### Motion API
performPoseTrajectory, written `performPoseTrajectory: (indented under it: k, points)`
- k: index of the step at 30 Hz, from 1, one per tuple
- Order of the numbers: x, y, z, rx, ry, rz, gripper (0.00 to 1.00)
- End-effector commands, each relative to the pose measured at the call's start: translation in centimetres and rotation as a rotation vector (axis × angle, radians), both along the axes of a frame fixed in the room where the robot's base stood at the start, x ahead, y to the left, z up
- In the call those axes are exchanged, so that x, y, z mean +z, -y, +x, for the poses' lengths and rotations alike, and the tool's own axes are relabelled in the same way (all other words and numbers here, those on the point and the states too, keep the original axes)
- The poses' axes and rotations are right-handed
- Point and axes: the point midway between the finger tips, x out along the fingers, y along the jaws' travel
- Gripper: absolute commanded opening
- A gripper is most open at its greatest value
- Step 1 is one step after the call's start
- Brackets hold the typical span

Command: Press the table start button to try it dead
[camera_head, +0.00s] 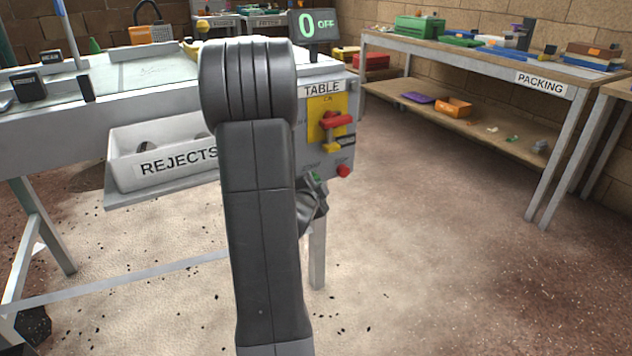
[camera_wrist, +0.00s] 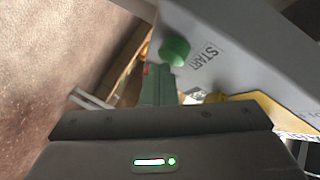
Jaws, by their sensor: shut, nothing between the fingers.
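The green start button (camera_wrist: 174,50) stands out from the grey face of the control box in the wrist view, beside the word START. My gripper (camera_wrist: 157,72) is shut and empty, its tips just beside and below the button in that picture. I cannot tell whether they touch it. In the head view the grey control box (camera_head: 349,160), labelled TABLE, carries a yellow plate (camera_head: 314,122), a red switch handle (camera_head: 338,121) turned sideways and a red button (camera_head: 343,171). A yellow piece and a dark tag hang below the handle. My arm hides part of the box.
A display (camera_head: 314,25) above the box reads 0 OFF. A white REJECTS bin (camera_head: 122,166) sits under the table (camera_head: 120,105), left of my arm. A packing bench (camera_head: 470,62) with boxes and trays stands at the right.

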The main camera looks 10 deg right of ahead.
Motion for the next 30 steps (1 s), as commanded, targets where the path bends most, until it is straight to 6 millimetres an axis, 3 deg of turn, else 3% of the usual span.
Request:
performPoseTrajectory:
  k: [7, 19, 30]
  points:
    - [-0.1, 0.4, -1.2, 0.001, 0.001, 0.000, 0.00]
    - [-0.1, 0.6, -1.7, -0.001, 0.000, 0.000, 0.00]
    - [-0.2, 1.8, -5.0, -0.002, 0.001, 0.000, 0.00]
